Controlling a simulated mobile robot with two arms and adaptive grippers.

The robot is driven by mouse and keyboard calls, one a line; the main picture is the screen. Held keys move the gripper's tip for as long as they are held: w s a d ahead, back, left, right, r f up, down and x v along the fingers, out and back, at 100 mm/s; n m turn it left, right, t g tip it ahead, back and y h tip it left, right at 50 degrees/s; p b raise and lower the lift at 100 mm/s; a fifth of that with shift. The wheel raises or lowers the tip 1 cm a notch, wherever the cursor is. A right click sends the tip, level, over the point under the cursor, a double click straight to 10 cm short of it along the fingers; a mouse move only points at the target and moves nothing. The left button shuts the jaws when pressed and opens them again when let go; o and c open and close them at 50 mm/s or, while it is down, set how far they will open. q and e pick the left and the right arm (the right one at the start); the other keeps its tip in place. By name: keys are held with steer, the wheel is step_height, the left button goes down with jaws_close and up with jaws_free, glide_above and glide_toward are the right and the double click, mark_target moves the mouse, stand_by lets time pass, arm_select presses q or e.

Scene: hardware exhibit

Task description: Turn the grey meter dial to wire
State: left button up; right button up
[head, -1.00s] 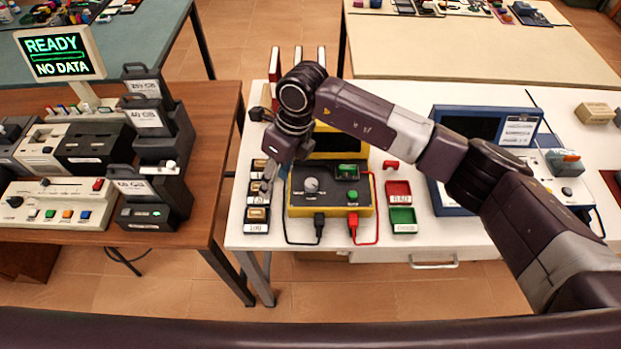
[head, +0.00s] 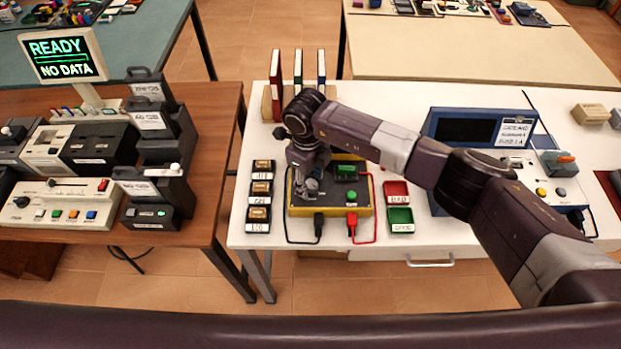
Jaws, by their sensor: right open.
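The meter (head: 332,209) is a yellow box with a dark grey face on the white table. It has a small dark display (head: 346,171) and a green button (head: 352,196). Its grey dial (head: 311,187) is at the left of the face, mostly hidden by my right gripper. My right gripper (head: 309,185) points down at the dial, open, with its fingertips at or just above it. I cannot tell whether they touch the dial, and its pointer and markings are not readable. My left gripper is not in view.
Several small labelled trays (head: 257,213) stand left of the meter. Black and red leads come from its front edge. A red tray (head: 396,190) and a green tray (head: 400,214) are at its right. A blue instrument (head: 475,132) stands further right, partly behind my arm.

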steer(key=shift+c, duration=0.5)
steer(key=c, duration=1.1)
steer(key=shift+o, duration=0.2)
steer(key=shift+w+f+m+b, duration=0.1)
steer(key=shift+f+m+b, duration=0.05)
steer(key=shift+m+b, duration=1.25)
steer(key=m+b, duration=0.3)
steer(key=m, duration=0.2)
steer(key=shift+m, duration=0.3)
steer(key=m+b, duration=0.2)
steer(key=m, duration=0.3)
steer(key=shift+g, duration=0.3)
steer(key=shift+m+b, duration=0.85)
steer(key=shift+m, duration=1.35)
steer(key=shift+r, duration=0.2)
